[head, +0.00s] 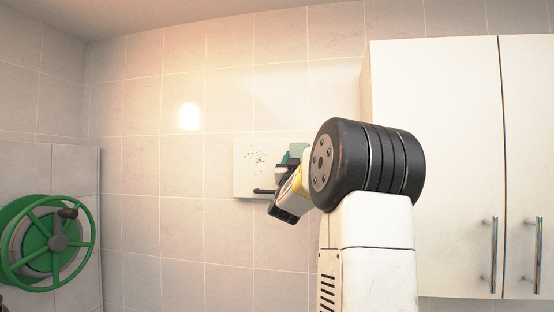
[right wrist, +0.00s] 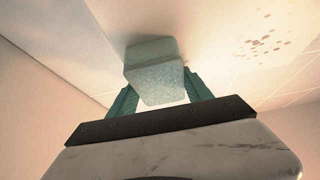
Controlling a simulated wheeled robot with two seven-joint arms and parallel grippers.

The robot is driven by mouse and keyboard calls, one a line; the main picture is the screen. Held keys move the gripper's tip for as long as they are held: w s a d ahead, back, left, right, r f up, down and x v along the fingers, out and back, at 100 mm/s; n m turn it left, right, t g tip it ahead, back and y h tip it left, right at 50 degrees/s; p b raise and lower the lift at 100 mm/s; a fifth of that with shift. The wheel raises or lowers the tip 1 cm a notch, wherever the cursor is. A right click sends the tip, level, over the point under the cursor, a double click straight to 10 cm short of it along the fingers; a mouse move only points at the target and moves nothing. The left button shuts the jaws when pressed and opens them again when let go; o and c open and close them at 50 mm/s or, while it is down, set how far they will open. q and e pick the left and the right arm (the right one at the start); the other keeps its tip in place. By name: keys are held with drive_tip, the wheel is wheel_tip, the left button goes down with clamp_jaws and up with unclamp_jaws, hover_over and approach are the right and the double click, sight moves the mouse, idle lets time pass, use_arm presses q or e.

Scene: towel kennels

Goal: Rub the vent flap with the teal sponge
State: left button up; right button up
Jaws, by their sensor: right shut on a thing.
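The vent flap (head: 244,180) is a square white panel on the tiled wall, with a cluster of dark specks on its upper left part. Its right part is hidden behind my right gripper (head: 292,157). In the right wrist view the teal fingers of the right gripper (right wrist: 160,82) are shut on the pale teal sponge (right wrist: 155,68). The sponge's far end is close against the white surface, with a shadow beside it; I cannot tell whether it touches. The brown specks lie to the right of the sponge there. My left gripper is not in view.
White wall cupboards (head: 440,150) with metal handles stand to the right, behind my right arm. A dark bar (head: 264,191) shows at the flap's lower edge. The wall left of the flap is bare tile.

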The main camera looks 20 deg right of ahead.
sight(243, 153)
drive_tip(key=shift+w+a+f, duration=0.1)
drive_tip(key=shift+w+a, duration=1.1)
drive_tip(key=shift+a, duration=0.65)
drive_tip(key=shift+w+a+r, duration=0.1)
drive_tip(key=shift+w+a, duration=1.15)
drive_tip(key=shift+a, duration=0.65)
drive_tip(key=shift+w+a+f, duration=0.1)
drive_tip(key=shift+w+a, duration=1.1)
drive_tip(key=shift+a, duration=0.65)
drive_tip(key=shift+w+a, duration=0.65)
drive_tip(key=shift+a, duration=0.25)
drive_tip(key=shift+w+a, duration=0.65)
drive_tip(key=shift+a, duration=0.2)
drive_tip(key=shift+w+a, duration=0.65)
drive_tip(key=shift+a, duration=0.25)
drive_tip(key=shift+t+y, duration=0.3)
drive_tip(key=shift+y, duration=0.1)
drive_tip(key=shift+s+a+f, duration=0.1)
drive_tip(key=shift+s+a, duration=0.25)
drive_tip(key=shift+a, duration=0.1)
drive_tip(key=shift+s+a, duration=0.4)
drive_tip(key=shift+s, duration=0.3)
drive_tip(key=shift+s+a, duration=0.35)
drive_tip(key=shift+s, duration=0.35)
drive_tip(key=shift+s+a, duration=0.4)
drive_tip(key=shift+s, duration=0.3)
drive_tip(key=shift+s+a, duration=0.45)
drive_tip(key=shift+s, duration=0.2)
drive_tip(key=shift+s+a, duration=0.4)
drive_tip(key=shift+s, duration=0.2)
